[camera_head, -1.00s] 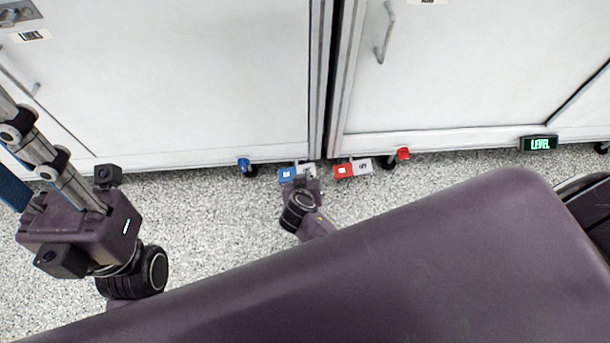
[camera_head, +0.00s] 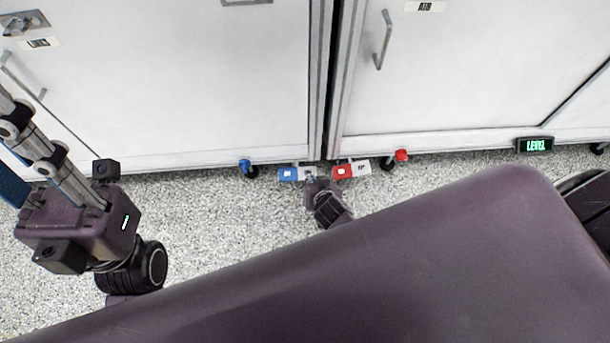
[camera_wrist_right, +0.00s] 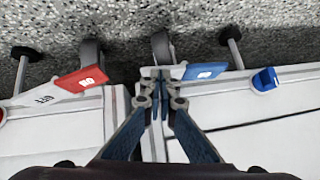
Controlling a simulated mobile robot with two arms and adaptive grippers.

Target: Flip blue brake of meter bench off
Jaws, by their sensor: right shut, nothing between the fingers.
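The blue brake (camera_head: 288,174) is a small two-part pedal low at the foot of the left white cabinet, with a blue half and a pale half (camera_head: 309,172). In the right wrist view the blue half (camera_wrist_right: 204,71) is right of the fingertips. My right gripper (camera_head: 310,183) is shut and empty. In the wrist view its fingertips (camera_wrist_right: 160,82) are at the pale half; whether they touch it I cannot tell. My left gripper (camera_head: 75,218) shows its purple body and grey links at the left; its fingertips are cut off by the picture edge.
A red brake pedal (camera_head: 343,171) with a pale half sits close by on the right, under the other cabinet (camera_head: 450,80). A blue knob (camera_head: 246,166) and a red knob (camera_head: 402,156) flank the pedals. A lit LEVEL sign (camera_head: 535,145) is farther right.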

